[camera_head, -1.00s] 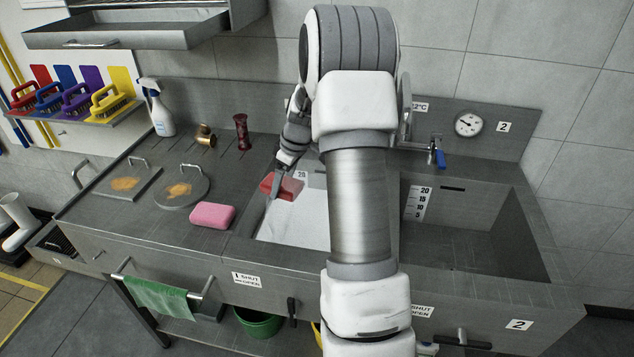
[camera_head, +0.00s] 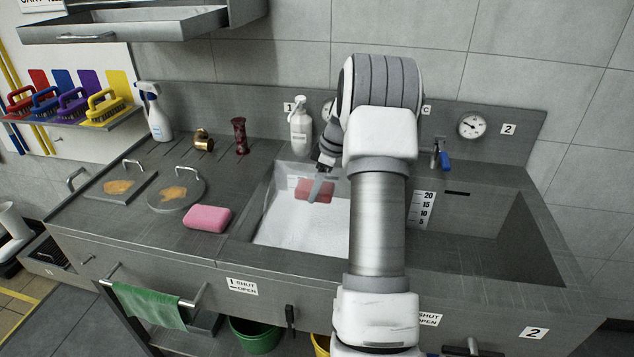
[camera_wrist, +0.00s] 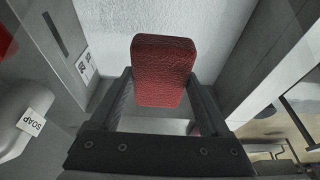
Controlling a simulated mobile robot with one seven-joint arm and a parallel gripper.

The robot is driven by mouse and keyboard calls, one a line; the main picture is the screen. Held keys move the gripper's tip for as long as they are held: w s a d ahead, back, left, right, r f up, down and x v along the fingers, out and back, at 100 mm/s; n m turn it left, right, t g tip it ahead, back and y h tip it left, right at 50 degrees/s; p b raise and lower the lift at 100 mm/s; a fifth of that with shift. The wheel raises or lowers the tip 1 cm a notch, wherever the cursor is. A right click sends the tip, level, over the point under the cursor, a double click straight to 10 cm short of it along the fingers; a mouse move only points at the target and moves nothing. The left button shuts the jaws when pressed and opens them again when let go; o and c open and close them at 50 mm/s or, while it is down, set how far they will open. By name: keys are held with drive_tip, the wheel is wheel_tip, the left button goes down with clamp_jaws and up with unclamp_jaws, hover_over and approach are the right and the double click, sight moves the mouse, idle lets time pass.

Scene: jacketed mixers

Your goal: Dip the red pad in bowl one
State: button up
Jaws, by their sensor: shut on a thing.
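The red pad (camera_head: 314,188) is held between the two fingers of my gripper (camera_head: 321,184). In the wrist view the red pad (camera_wrist: 162,70) stands between the fingers of my gripper (camera_wrist: 160,98), its textured face toward the camera. Bowl one (camera_head: 262,205), the left sink basin, is filled with white foam or suds (camera_head: 300,222). The pad is over the back part of this basin, with the white surface beyond it. I cannot tell whether it touches the suds. My arm hides the basin's right side.
A soap bottle (camera_head: 300,131) stands behind bowl one. A pink sponge (camera_head: 207,218) lies left of the basin. Two lids (camera_head: 176,194), a brass fitting (camera_head: 203,140), a dark red piece (camera_head: 240,136) and a spray bottle (camera_head: 155,112) stand on the counter. The right basin (camera_head: 470,240) looks empty.

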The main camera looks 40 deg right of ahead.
drive_tip(key=shift+f+b, duration=7.9)
drive_tip(key=shift+f, duration=3.65)
drive_tip(key=shift+r, duration=0.1)
drive_tip(key=shift+r+p, duration=8.15)
drive_tip(key=shift+r, duration=5.3)
